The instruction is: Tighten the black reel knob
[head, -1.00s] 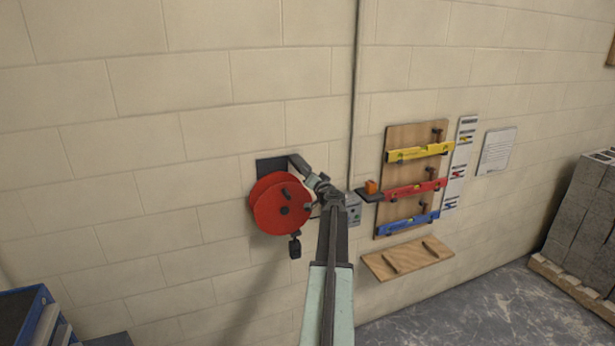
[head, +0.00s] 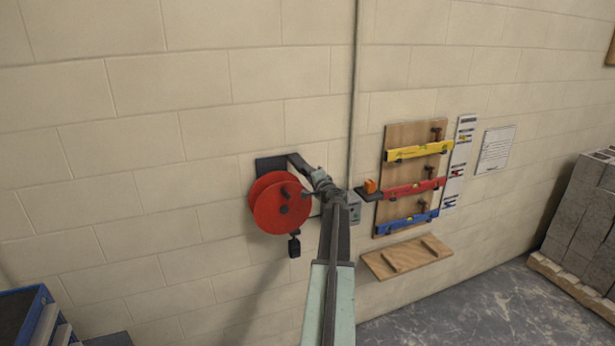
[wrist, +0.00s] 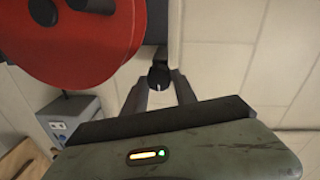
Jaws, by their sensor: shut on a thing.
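The black knob (wrist: 159,76) shows in the wrist view between the two dark fingers of my gripper (wrist: 160,90). It is round, with a small pale mark on its near edge. The fingers are shut on it, one on each side. The red reel (wrist: 85,40) is close by at the upper left of that view. In the head view the red reel (head: 272,212) hangs on the wall, and my gripper (head: 296,160) reaches in from the right at its upper right edge. The knob is hidden or too small to tell there.
A grey socket box (head: 353,208) is on the wall right of the reel. Further right hangs a wooden board (head: 396,168) with yellow, red and blue levels, above a small wooden shelf (head: 408,258). A thin vertical conduit (head: 354,90) runs behind my arm. Wall left of the reel is clear.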

